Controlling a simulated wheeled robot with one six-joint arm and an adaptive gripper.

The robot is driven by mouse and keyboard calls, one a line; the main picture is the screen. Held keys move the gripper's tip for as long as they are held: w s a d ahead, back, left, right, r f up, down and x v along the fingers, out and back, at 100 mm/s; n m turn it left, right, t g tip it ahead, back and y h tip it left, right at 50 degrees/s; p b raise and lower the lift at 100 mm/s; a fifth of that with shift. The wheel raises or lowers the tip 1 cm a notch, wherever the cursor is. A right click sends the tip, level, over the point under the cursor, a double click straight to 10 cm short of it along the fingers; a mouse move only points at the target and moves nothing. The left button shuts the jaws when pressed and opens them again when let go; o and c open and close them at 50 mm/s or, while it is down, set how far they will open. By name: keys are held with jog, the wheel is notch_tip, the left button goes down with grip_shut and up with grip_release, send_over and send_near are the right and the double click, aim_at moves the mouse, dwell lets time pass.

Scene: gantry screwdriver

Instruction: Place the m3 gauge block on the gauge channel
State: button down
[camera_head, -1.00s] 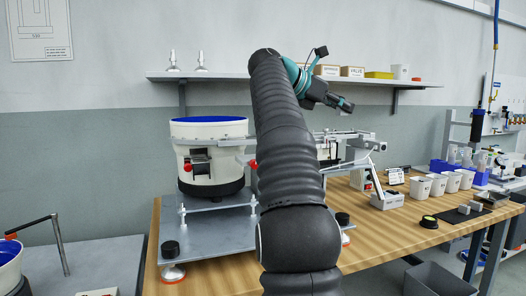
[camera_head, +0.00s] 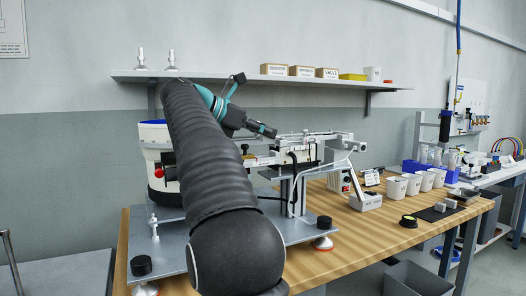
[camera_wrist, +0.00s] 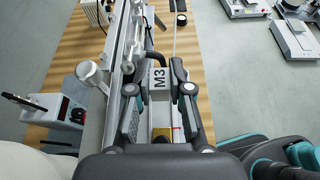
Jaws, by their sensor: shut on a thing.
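The m3 gauge block (camera_wrist: 159,77), a light grey block with "M3" on its face, sits between the fingers of my gripper (camera_wrist: 161,68) in the wrist view. My gripper is shut on it. In the head view my gripper (camera_head: 263,130) is at the end of the raised arm, near the left end of the long metal rail assembly (camera_head: 318,138). In the wrist view a slotted metal rail (camera_wrist: 118,62) runs just left of the block. I cannot tell which part is the gauge channel. The block is too small to make out in the head view.
A white bowl feeder (camera_head: 153,160) stands behind my arm on a metal plate. Several white cups (camera_head: 397,188) and a dark mat (camera_head: 437,213) lie to the right on the wooden table (camera_head: 350,235). A shelf (camera_head: 250,82) with boxes is on the wall.

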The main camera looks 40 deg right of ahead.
aim_at(272, 152)
jog(key=shift+a+f+b, duration=0.15)
jog(key=shift+f+b, duration=0.45)
jog(key=shift+f, duration=1.5)
jog(key=shift+f, duration=0.1)
jog(key=shift+f, duration=0.15)
jog(key=c, duration=1.1)
grip_release()
jog(key=shift+r, duration=0.35)
jog(key=p+v, duration=0.1)
jog(key=v, duration=1.1)
jog(key=shift+a+f+p, duration=0.1)
jog(key=shift+f+p, duration=0.05)
jog(key=shift+p, duration=0.15)
